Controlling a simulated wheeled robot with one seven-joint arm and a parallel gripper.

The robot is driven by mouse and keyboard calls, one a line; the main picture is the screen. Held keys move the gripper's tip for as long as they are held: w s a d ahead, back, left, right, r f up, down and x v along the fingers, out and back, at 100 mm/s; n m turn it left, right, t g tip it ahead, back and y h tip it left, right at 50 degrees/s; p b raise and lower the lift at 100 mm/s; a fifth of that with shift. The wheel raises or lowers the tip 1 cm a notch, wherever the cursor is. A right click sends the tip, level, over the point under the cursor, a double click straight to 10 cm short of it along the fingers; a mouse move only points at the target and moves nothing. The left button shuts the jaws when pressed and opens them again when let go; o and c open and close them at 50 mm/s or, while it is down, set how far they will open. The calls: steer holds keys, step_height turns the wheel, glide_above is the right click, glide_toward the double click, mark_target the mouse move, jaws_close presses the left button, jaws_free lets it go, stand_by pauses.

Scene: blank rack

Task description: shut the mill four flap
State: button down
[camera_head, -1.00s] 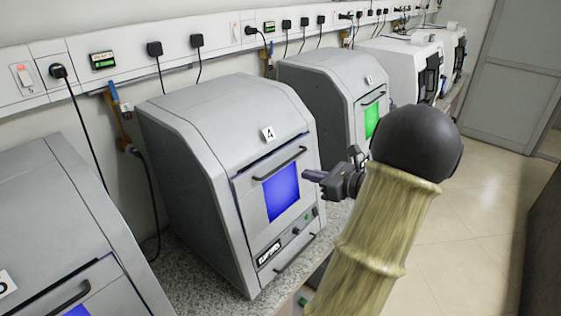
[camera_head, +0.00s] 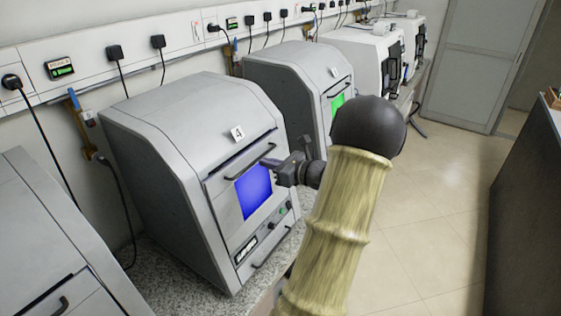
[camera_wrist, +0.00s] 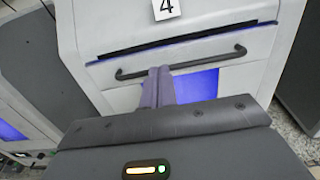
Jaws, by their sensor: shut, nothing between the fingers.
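Mill four (camera_head: 165,125) is a grey cabinet with a "4" label, also seen in the wrist view (camera_wrist: 110,25). Its front flap (camera_head: 222,190) has a dark bar handle (camera_head: 250,161) and a lit blue window. In the wrist view a dark gap with a little blue shows along the flap's top edge, above the handle (camera_wrist: 125,73). My gripper (camera_head: 268,163) is shut and empty, in front of the flap by the handle's right part. In the wrist view its fingertips (camera_wrist: 160,72) overlap the handle's middle; whether they touch it I cannot tell.
A similar mill with a green window (camera_head: 290,75) stands beyond, and part of another grey mill (camera_head: 50,235) is at the near left. They stand on a speckled counter (camera_head: 165,280). Open tiled floor (camera_head: 430,235) lies to the right, with a dark cabinet (camera_head: 525,200) at its edge.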

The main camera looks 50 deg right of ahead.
mark_target(243, 156)
steer(key=w+p, duration=0.1)
steer(key=w, duration=0.1)
steer(key=w+p, duration=0.1)
steer(key=w, duration=0.1)
steer(key=w+f+p, duration=0.1)
steer(key=w, duration=0.2)
steer(key=shift+a, duration=0.25)
steer(key=shift+s, duration=0.1)
